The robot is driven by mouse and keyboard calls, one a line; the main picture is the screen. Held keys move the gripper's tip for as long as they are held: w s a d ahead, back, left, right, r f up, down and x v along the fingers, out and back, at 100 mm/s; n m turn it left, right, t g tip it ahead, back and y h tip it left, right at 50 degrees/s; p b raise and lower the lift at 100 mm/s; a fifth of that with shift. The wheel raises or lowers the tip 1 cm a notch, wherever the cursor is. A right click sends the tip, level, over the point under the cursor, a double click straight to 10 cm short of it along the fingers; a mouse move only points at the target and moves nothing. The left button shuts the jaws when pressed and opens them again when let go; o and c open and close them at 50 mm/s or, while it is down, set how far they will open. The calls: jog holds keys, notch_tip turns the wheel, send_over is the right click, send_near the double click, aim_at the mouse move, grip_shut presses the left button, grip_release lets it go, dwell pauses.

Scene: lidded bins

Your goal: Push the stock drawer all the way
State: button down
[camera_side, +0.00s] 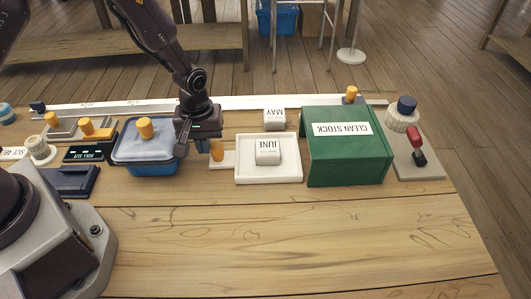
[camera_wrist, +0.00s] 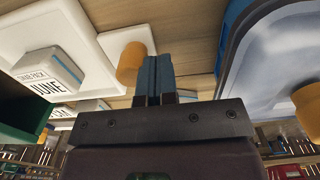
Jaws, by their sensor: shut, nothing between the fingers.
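The stock drawer (camera_side: 243,176), a white tray, sticks out to the left of the green housing (camera_side: 345,160) labelled CLEAN STOCK. A pale JUNE pack (camera_side: 267,152) sits in it and also shows in the wrist view (camera_wrist: 48,77). An orange knob (camera_side: 217,151) stands on the drawer's left tab, and the wrist view shows this knob (camera_wrist: 130,63) too. My gripper (camera_side: 203,146) is shut and empty, just left of the knob. In the wrist view its fingertips (camera_wrist: 154,75) are close beside the knob; I cannot tell whether they touch.
A blue bin (camera_side: 152,168) with a translucent lid and orange knob stands close on the gripper's left. A MAY pack (camera_side: 274,118) lies behind the drawer. A grey base with a red-handled lever (camera_side: 416,140) stands right of the housing. The front of the table is clear.

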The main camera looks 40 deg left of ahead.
aim_at(271, 146)
jog(key=shift+w+d, duration=1.8)
jog(key=shift+w, duration=0.05)
jog(key=shift+w+d, duration=3.95)
jog(key=shift+s+a, duration=0.5)
jog(key=shift+r, duration=3.5)
